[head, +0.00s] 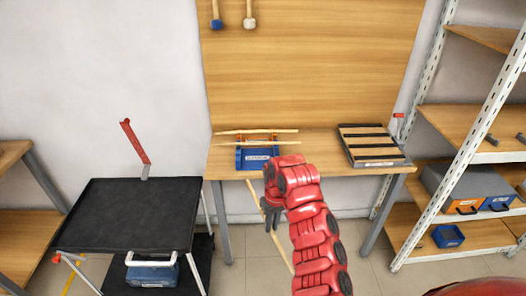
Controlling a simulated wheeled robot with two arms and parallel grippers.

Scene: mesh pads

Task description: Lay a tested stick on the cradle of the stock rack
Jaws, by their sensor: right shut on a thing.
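My right gripper (271,216) is shut on a thin pale wooden stick (283,248). The stick slants from upper left to lower right, in front of the workbench, and the gripper hides its middle. On the bench, a blue holder (243,161) stands near the left end, with two similar sticks at it, a rear stick (250,131) and a front stick (240,143). A flat wooden rack with black bars (368,144) sits at the right end of the bench. The view does not settle which one is the stock rack. My left gripper is out of view.
The wooden workbench (318,150) has clear space between holder and rack. A black-topped cart (130,215) with a red upright stands at left. Metal shelving (460,150) with bins stands at right. Two mallets (250,14) hang on the back board.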

